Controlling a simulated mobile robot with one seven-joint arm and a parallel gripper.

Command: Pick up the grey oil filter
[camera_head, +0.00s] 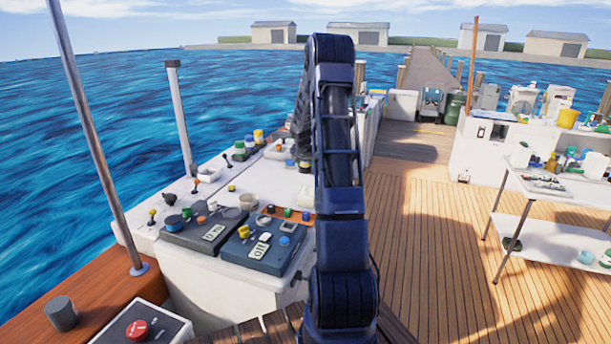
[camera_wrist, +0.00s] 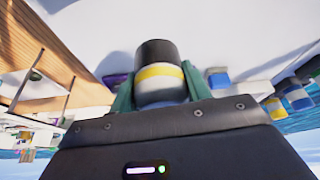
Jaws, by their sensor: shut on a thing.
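My gripper (camera_wrist: 158,84) is shut on a canister (camera_wrist: 160,74) in the wrist view. The canister has a black end, a yellow band and a pale grey-white body. A green finger lies on each side of it. A white surface fills the background behind it; I cannot tell whether the canister touches it. In the head view my arm hides most of the gripper area. A plain grey cylinder (camera_head: 62,314) stands on the brown wooden ledge at the lower left. I cannot tell from its looks which of these is the grey oil filter.
The white console (camera_head: 205,275) carries dark control panels (camera_head: 262,245), knobs and small coloured jars (camera_head: 249,142). A metal pole (camera_head: 98,140) rises at the left. A table (camera_head: 560,190) with loose items stands at the right. The wooden deck (camera_head: 430,250) between is clear.

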